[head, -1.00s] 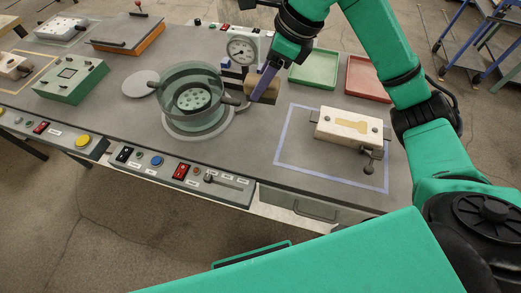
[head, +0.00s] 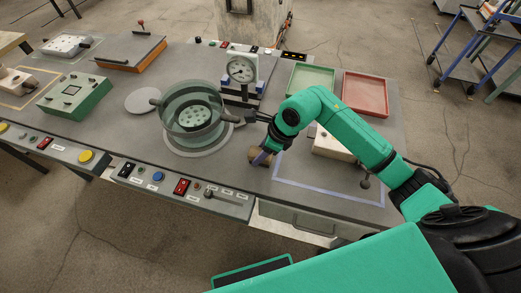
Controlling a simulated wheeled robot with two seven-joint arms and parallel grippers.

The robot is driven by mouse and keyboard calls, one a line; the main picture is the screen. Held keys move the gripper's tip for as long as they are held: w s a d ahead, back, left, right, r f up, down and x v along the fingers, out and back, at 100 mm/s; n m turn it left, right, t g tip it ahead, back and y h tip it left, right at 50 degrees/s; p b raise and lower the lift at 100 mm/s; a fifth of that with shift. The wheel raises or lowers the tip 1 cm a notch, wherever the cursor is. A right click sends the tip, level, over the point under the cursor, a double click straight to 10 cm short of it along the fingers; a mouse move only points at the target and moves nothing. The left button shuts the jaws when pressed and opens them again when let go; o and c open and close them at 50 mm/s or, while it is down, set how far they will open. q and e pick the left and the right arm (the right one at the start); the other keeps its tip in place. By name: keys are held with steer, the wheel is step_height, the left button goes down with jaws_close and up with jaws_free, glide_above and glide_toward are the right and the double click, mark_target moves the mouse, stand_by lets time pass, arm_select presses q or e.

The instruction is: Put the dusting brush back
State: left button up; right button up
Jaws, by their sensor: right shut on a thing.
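My right gripper (head: 265,156) is shut on a brown thing that I take to be the dusting brush (head: 257,156). The gripper and arm hide much of it. It is low over the grey bench, by the left edge of the blue-outlined area (head: 318,189), right of the glass-walled pot. I cannot tell whether it touches the bench. My left gripper is not in view.
A pale mould block (head: 333,146) lies in the outlined area, partly behind my arm. The glass-walled pot (head: 187,128) stands left, with a dial gauge (head: 242,69) behind it. Green (head: 313,77) and red (head: 366,94) trays are at the back right.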

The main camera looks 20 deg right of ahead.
steer(key=o, duration=1.2)
steer(key=shift+r, duration=0.25)
steer(key=b+v, duration=0.1)
steer(key=v, duration=1)
steer(key=shift+s+d+r+b, duration=0.1)
steer(key=shift+s+r+b, duration=0.05)
steer(key=shift+r+b, duration=0.2)
